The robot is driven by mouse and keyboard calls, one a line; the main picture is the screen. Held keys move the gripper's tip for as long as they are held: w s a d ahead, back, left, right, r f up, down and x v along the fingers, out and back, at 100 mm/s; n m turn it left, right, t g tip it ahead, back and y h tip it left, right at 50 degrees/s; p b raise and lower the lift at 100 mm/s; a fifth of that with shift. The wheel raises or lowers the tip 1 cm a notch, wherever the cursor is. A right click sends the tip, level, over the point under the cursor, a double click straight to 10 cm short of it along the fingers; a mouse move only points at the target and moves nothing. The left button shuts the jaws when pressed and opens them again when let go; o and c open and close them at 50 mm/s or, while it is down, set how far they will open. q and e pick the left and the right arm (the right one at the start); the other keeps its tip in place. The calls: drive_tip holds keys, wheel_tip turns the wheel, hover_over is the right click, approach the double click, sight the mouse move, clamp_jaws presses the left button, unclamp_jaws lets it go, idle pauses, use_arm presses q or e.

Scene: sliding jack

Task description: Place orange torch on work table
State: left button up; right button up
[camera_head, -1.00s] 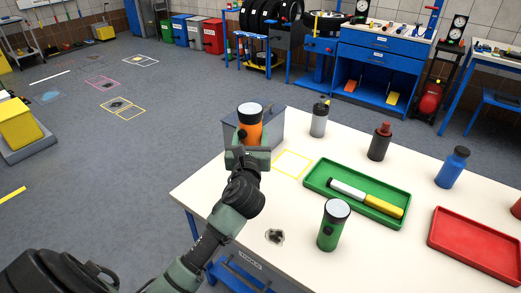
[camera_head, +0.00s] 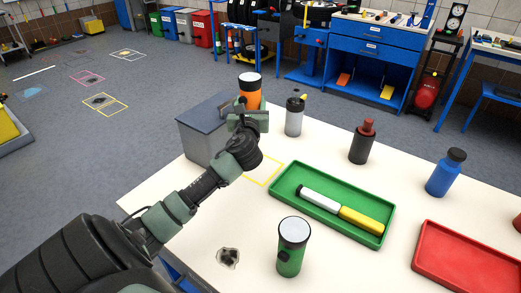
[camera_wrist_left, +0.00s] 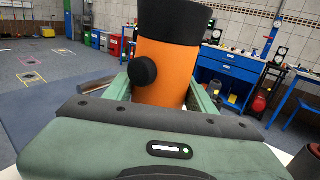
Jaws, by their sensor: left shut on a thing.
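The orange torch (camera_head: 250,93) is upright, with an orange body and a black head with a pale lens. My left gripper (camera_head: 247,112) is shut on its lower part and holds it over the back of the work table (camera_head: 190,228), beside a grey box. In the left wrist view the torch (camera_wrist_left: 165,75) stands between the two green fingers, with its black knob facing the camera. The torch's bottom is hidden by my gripper, so its height over the table is hard to tell. My right gripper does not show.
The grey box (camera_head: 205,140) stands left of my gripper. A yellow outlined square (camera_head: 268,176) is partly behind my arm. A green tray (camera_head: 285,188), a green torch (camera_head: 291,250), several bottles and a red tray (camera_head: 468,268) occupy the table. A dark stain (camera_head: 228,258) lies near the front.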

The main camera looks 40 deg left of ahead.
use_arm(q)
wheel_tip(320, 180, down, 16)
drive_tip(key=b, duration=0.3)
drive_tip(key=shift+r+b, duration=0.15)
drive_tip(key=shift+b, duration=0.15)
drive_tip(key=shift+r, duration=0.1)
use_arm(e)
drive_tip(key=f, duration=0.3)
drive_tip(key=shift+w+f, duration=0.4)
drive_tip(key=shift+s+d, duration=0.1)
use_arm(q)
drive_tip(key=o, duration=1.6)
drive_tip(key=shift+f, duration=0.2)
drive_tip(key=shift+o, duration=0.2)
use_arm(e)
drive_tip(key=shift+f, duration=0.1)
